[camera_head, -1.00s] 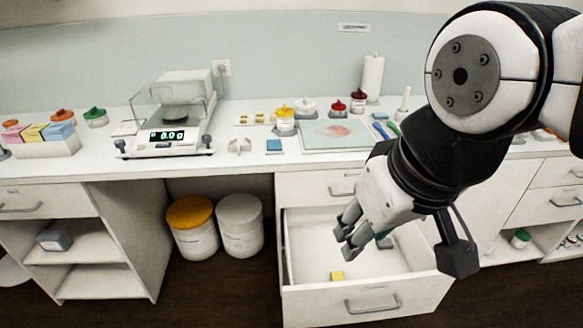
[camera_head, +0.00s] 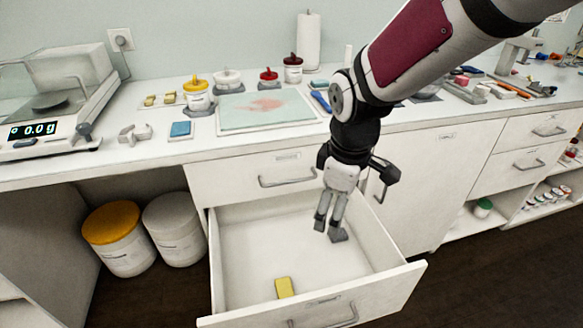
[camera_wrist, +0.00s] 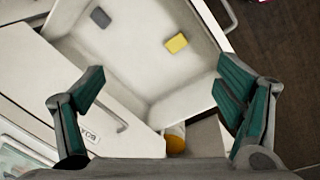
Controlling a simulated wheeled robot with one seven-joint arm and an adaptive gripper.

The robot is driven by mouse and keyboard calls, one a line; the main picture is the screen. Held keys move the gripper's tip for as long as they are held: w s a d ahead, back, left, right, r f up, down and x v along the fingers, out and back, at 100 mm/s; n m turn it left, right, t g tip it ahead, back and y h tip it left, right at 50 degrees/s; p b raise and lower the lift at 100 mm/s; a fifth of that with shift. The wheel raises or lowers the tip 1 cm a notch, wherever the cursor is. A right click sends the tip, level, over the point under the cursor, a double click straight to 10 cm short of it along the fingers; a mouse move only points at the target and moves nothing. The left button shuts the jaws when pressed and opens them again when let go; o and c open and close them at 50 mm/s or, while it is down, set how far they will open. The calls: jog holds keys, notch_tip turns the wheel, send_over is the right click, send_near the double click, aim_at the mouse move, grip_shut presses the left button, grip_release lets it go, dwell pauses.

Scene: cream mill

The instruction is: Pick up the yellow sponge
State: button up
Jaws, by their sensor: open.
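The yellow sponge (camera_head: 284,287) lies flat on the floor of the open drawer (camera_head: 240,235), near its front panel. In the wrist view the sponge (camera_wrist: 176,42) shows whole near the top, beyond my fingertips and right of the middle. My gripper (camera_head: 329,222) hangs over the right back part of the drawer, fingers pointing down, above and right of the sponge. In the wrist view my gripper (camera_wrist: 162,95) has its fingers wide apart with nothing between them.
A grey block (camera_wrist: 101,17) also lies in the drawer. The counter above holds a blue sponge (camera_head: 181,130), a pale board (camera_head: 235,118) and several lidded jars. A yellow-lidded bucket (camera_head: 112,222) and a white bucket (camera_head: 172,222) stand left of the drawer. The drawer floor is otherwise bare.

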jog(key=w+a+f+n+g+b, duration=0.1)
jog(key=w+a+f+n+b, duration=0.15)
jog(key=f, duration=0.55)
jog(key=w+a+f+n+b, duration=0.2)
jog(key=a+f, duration=0.2)
jog(key=f, duration=0.4)
jog(key=n+b, duration=0.4)
jog(key=b, duration=0.1)
send_over(284, 288)
jog(key=shift+m+g, duration=0.25)
jog(key=shift+g, duration=0.05)
jog(key=f, duration=1.7)
jog(key=shift+w+d+f, duration=0.1)
jog(key=shift+w+f, duration=0.15)
jog(key=shift+w, duration=0.05)
jog(key=shift+s+f+b, duration=0.2)
jog(key=shift+f+b, duration=0.65)
jog(key=shift+f, duration=2.3)
jog(key=c, duration=0.9)
